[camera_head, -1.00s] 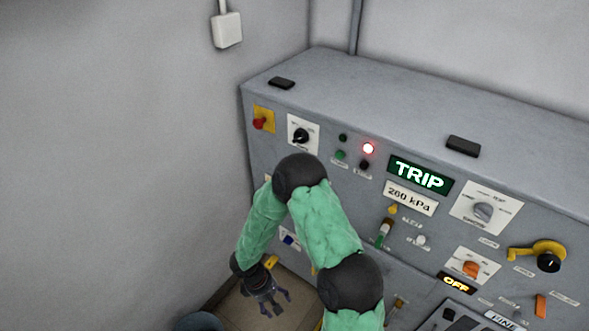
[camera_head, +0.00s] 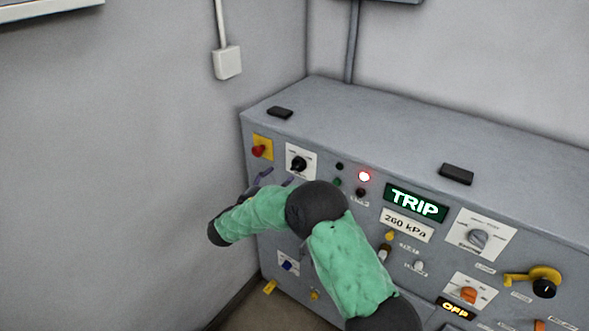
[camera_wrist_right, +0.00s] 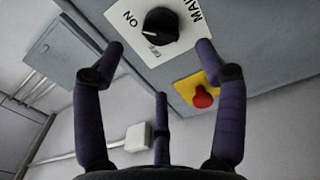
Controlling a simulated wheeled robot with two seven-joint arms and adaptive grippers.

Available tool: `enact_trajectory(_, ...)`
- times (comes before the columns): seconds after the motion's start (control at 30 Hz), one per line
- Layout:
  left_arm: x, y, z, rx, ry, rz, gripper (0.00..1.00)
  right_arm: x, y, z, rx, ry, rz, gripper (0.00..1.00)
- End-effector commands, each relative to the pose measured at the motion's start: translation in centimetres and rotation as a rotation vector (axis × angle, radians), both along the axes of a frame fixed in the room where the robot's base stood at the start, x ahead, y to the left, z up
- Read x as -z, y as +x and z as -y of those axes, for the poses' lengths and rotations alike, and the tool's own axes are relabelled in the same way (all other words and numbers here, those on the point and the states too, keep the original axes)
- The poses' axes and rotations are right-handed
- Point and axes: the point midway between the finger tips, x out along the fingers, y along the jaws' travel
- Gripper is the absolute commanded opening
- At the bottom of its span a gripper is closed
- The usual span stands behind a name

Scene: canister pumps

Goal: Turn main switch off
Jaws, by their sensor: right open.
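The main switch (camera_head: 298,164) is a black rotary knob on a white plate, at the upper left of the grey panel front. In the right wrist view the knob (camera_wrist_right: 160,26) shows at the top, with ON and OFF lettering on its plate. I cannot tell for sure which mark its pointer meets. My right gripper (camera_head: 278,178) is just below and in front of the switch, partly hidden by its own arm. In the wrist view its fingers (camera_wrist_right: 158,65) are spread and empty, with the knob beyond them, apart from it. My left gripper is not in view.
A red button (camera_head: 259,151) on a yellow plate sits left of the switch. A lit red lamp (camera_head: 364,176) and a green TRIP display (camera_head: 417,203) are to the right. The left wall (camera_head: 120,180) stands close to the panel's left end. A white box (camera_head: 227,62) hangs on it.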

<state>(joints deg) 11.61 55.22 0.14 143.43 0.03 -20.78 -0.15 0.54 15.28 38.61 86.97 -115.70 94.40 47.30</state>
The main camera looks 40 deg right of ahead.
Motion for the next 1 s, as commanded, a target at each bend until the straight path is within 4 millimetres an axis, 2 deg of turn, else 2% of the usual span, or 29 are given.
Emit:
enact_trajectory(0.2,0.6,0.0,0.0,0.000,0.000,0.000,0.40,0.2,1.0,4.0,0.004,0.000,-0.002,0.72)
enact_trajectory(0.43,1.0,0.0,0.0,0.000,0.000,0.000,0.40,0.2,2.0,7.1,0.002,0.002,-0.004,0.72)
enact_trajectory(0.6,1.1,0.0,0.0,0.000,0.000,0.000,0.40,0.2,2.3,8.1,0.001,0.003,-0.004,0.72)
enact_trajectory(0.9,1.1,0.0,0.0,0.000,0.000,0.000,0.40,0.1,2.4,8.3,0.000,0.002,-0.004,0.72)
enact_trajectory(0.93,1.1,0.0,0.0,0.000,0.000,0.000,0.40,0.1,2.4,8.3,0.000,0.002,-0.004,0.69)
enact_trajectory(1.0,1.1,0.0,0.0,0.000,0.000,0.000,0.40,0.1,2.4,8.3,0.000,0.002,-0.004,0.49)
